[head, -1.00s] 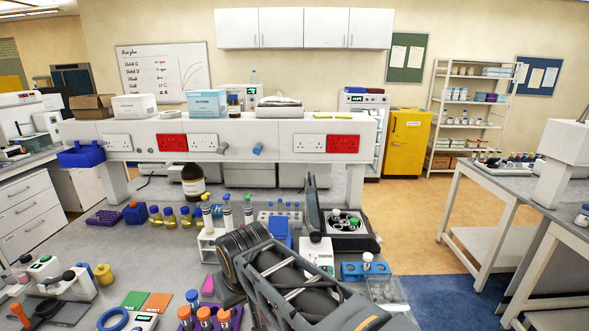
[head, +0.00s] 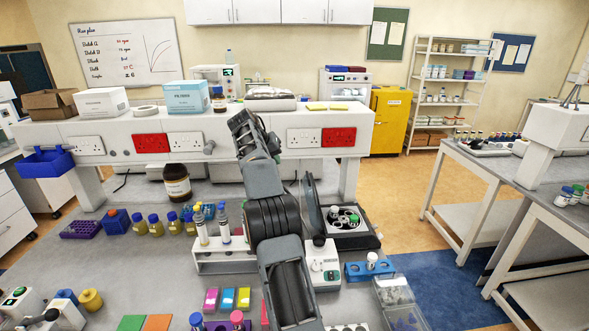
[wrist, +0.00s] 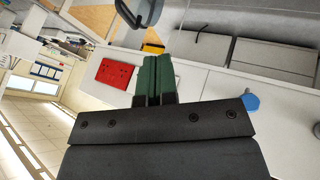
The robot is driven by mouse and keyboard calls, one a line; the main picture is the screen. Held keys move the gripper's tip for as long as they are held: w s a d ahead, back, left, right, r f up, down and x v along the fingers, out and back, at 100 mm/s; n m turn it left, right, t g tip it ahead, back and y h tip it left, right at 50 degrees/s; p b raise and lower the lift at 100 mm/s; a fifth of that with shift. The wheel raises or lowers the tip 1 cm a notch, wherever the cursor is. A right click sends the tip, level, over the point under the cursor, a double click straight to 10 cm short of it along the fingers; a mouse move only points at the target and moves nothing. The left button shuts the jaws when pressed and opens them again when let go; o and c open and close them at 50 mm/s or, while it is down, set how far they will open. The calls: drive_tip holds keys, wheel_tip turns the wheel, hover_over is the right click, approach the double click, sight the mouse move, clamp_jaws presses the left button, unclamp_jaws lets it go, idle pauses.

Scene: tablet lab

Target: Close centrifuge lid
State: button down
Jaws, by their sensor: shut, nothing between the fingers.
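The centrifuge (head: 372,241) stands on the bench right of my arm in the head view. Its dark lid (head: 312,203) is open, standing nearly upright on the left side of the body. My arm rises left of the lid in the head view, where the fingers cannot be made out. A dark-rimmed part at the top of the wrist view may be the lid; I cannot tell.
A small white device (head: 322,265) stands before the centrifuge, beside a blue tube rack (head: 369,271). A white rack (head: 222,262) with tubes is left of my arm. The shelf unit with red sockets (head: 337,139) runs behind.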

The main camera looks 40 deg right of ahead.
approach(306, 180)
drive_tip(key=x, duration=0.4)
drive_tip(key=shift+w+a+f, duration=0.15)
drive_tip(key=shift+w+a, duration=0.05)
drive_tip(key=shift+s+d, duration=0.3)
drive_tip(key=shift+d, duration=0.1)
